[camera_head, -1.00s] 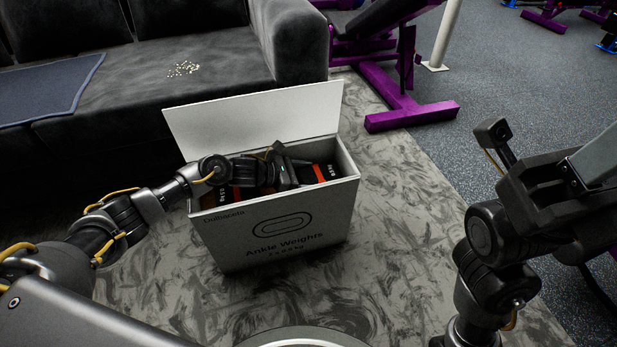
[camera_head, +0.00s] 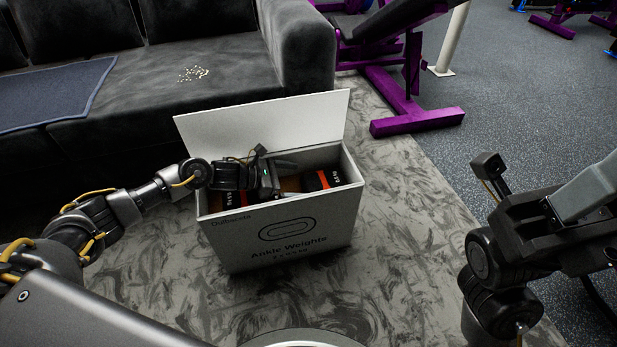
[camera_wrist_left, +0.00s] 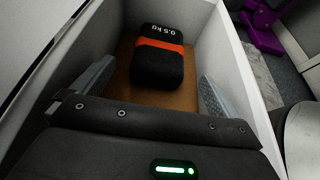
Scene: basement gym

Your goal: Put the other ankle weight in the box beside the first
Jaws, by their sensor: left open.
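The open white box (camera_head: 285,236), printed "Ankle Weights", stands on the carpet in front of the sofa. One black ankle weight with an orange band (camera_head: 320,181) lies in its right part; in the left wrist view a weight marked 0.5 kg (camera_wrist_left: 158,62) lies on the brown box floor beyond the fingers. Another weight (camera_head: 232,200) lies in the left part, partly hidden by my left wrist. My left gripper (camera_head: 284,176) is open and empty, reaching over the left wall into the box, between the weights.
The box's raised lid (camera_head: 265,125) stands along its far side. A dark sofa (camera_head: 205,70) is behind, with a blue-grey towel (camera_head: 50,95) and small pale bits on the seat. A purple-framed bench (camera_head: 415,120) stands at back right. The carpet to the box's right is clear.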

